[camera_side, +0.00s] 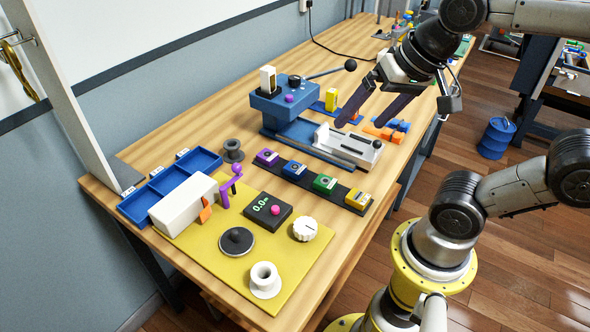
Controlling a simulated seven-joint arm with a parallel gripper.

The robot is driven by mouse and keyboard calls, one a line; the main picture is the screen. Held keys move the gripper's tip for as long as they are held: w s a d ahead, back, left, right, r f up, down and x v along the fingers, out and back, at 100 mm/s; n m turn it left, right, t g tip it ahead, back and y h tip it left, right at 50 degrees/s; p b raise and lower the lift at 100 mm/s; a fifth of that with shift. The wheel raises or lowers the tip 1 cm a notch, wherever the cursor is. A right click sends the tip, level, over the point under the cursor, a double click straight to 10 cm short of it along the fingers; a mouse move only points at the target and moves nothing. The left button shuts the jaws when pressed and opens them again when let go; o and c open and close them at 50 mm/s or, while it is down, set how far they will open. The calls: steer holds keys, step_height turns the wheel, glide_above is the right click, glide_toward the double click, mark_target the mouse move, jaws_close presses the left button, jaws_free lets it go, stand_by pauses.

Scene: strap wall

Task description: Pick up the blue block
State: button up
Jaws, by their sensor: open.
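A blue block (295,169) with a round dark spot on top sits on a black strip (311,181), between a purple block (267,157) and a green block (325,184). A yellow block (357,199) sits at the strip's right end. My gripper (361,121) is open with nothing between its long dark fingers. It is up and to the right of the blue block in the picture, apart from it, over the grey slide of the vise-like fixture. Its exact height above the table cannot be told.
A blue fixture with a grey slide (345,146) stands behind the strip. Small orange and blue pieces (387,132) lie right of it. A yellow mat (197,247) in front holds a white box (184,205), a black meter (267,211) and knobs. A blue tray (150,210) lies left.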

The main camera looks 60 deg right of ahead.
steer(key=w+d+m+g, duration=0.1)
steer(key=w+m+g, duration=0.1)
steer(key=w+m, duration=0.6)
steer(key=m+g, duration=0.3)
glide_above(295, 167)
steer(key=f, duration=1.7)
steer(key=shift+s+a+f, duration=0.1)
steer(key=shift+s+a, duration=0.25)
steer(key=shift+w+d+f, duration=0.1)
steer(key=shift+d+f, duration=0.05)
steer(key=shift+f, duration=0.85)
steer(key=shift+w+d+f, duration=0.1)
steer(key=shift+w+f, duration=0.05)
steer(key=shift+f, duration=0.9)
steer(key=shift+w+d+f, duration=0.1)
steer(key=shift+d+f, duration=0.05)
steer(key=shift+f, duration=0.85)
jaws_close()
